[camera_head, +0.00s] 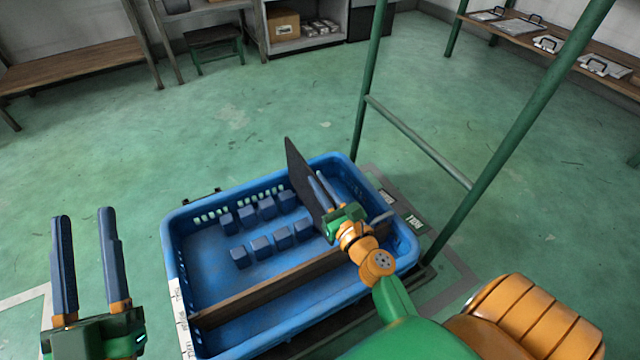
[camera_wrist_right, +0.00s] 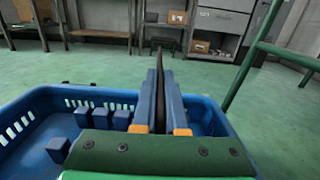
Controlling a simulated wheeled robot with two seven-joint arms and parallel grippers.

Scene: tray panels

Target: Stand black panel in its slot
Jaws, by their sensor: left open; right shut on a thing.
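The black panel (camera_head: 303,176) is a thin dark plate, upright and slightly tilted, over the right part of the blue tray (camera_head: 172,262). My right gripper (camera_head: 322,188) is shut on the panel. In the right wrist view the panel (camera_wrist_right: 159,62) shows edge-on between the blue fingers. Two rows of blue blocks (camera_head: 262,247) stand on the tray floor left of the panel, with gaps between the blocks. The panel's lower edge is partly hidden by my gripper, so I cannot tell whether it touches the tray. My left gripper (camera_head: 86,262) is open and empty, left of the tray.
A brown divider (camera_head: 270,290) runs across the tray's near part. A green metal frame (camera_head: 420,142) stands behind and right of the tray. A wooden bench (camera_head: 75,62) and shelves with a cardboard box (camera_head: 284,24) are at the back. The floor left of the tray is clear.

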